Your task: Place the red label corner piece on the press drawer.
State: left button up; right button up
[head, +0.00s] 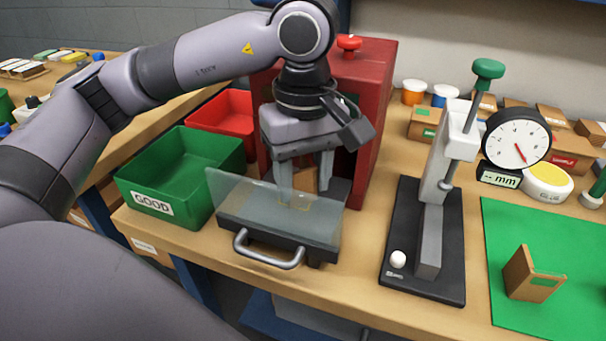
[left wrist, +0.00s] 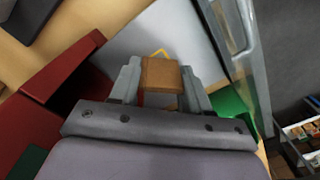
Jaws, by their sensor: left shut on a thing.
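My left gripper (head: 305,184) is shut on a brown corner piece (left wrist: 161,75), which also shows between the fingers in the head view (head: 304,177). A small reddish patch shows by the piece in the left wrist view, but I cannot read it clearly as a label. The gripper is over the press drawer (head: 262,233), behind its clear shield (head: 232,200). A yellow outline on the drawer plate shows just beyond the piece in the left wrist view. Whether the piece touches the plate is hard to tell. My right gripper is not in view.
The red press (head: 374,95) stands right behind the gripper. The drawer handle (head: 268,252) faces front. A green GOOD bin (head: 150,204) and a red bin (head: 228,115) stand left. A dial gauge stand (head: 455,240) and a green mat (head: 510,225) with a green-labelled piece (head: 524,275) are right.

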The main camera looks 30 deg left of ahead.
pick_arm(q)
jog(key=shift+f, duration=0.15)
jog(key=o, duration=1.1)
